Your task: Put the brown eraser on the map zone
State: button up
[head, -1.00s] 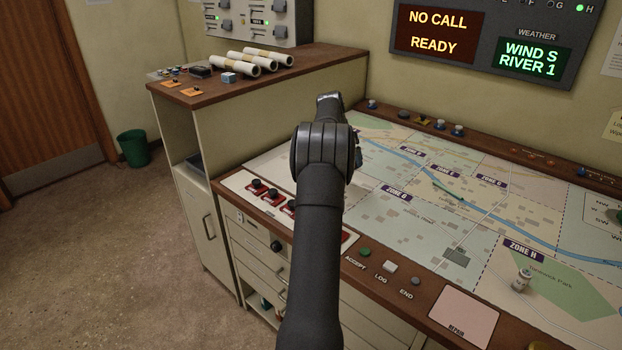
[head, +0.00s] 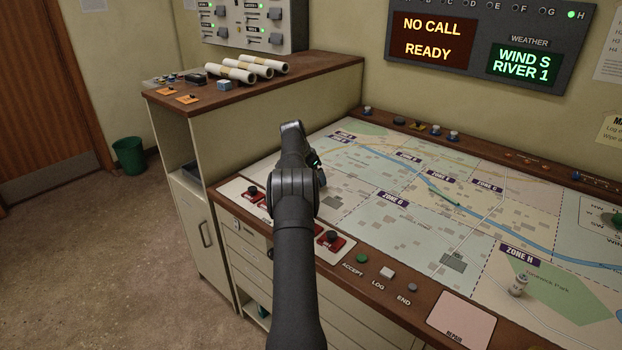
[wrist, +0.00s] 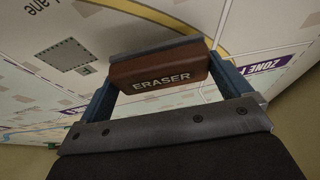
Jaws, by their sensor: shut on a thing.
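The brown eraser (wrist: 160,76), marked ERASER and with a dark grey pad along one side, is clamped between the two blue fingers of my gripper (wrist: 168,84) in the wrist view. The map (head: 430,228), with several purple zone labels, covers the sloping console top in the head view. My gripper (head: 316,165) is over the map's left part there, largely hidden behind my arm, and I cannot make out the eraser. In the wrist view the map surface (wrist: 30,50) lies behind the eraser; I cannot tell whether they touch.
A small pale figure (head: 518,285) stands near the ZONE H label. Red-based knobs (head: 330,241) and ACCEPT, LOG and END buttons line the front edge. A cabinet (head: 225,150) with paper rolls (head: 250,66) on top stands at the left. The map's middle is clear.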

jog(key=shift+f, duration=0.9)
jog(key=o, duration=0.6)
jog(key=shift+f, duration=0.15)
jog(key=v, duration=1.2)
jog(key=shift+d+r, duration=0.1)
jog(key=shift+r, duration=0.15)
jog(key=shift+f, duration=0.1)
